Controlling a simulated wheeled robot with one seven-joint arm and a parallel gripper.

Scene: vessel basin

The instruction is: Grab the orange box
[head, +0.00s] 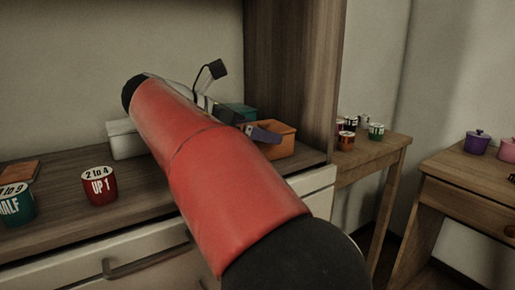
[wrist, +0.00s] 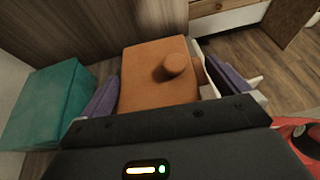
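The orange box (wrist: 145,80) has a round knob on its top and fills the middle of the wrist view. In the head view the orange box (head: 283,146) stands at the right end of the counter, partly hidden behind my arm. My gripper (wrist: 158,66) is open, with one purple finger on each side of the box in the wrist view. The left finger appears close to the box's left edge, and a gap shows by the right finger. Whether either finger touches the box is unclear. In the head view a purple finger (head: 262,133) shows in front of the box.
A teal box (wrist: 48,105) stands just left of the orange box. A wooden side panel (head: 292,70) rises behind it. A red cup (head: 99,183) and a teal cup (head: 15,204) stand left on the counter (head: 150,195). Small cups (head: 376,131) sit on a side table.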

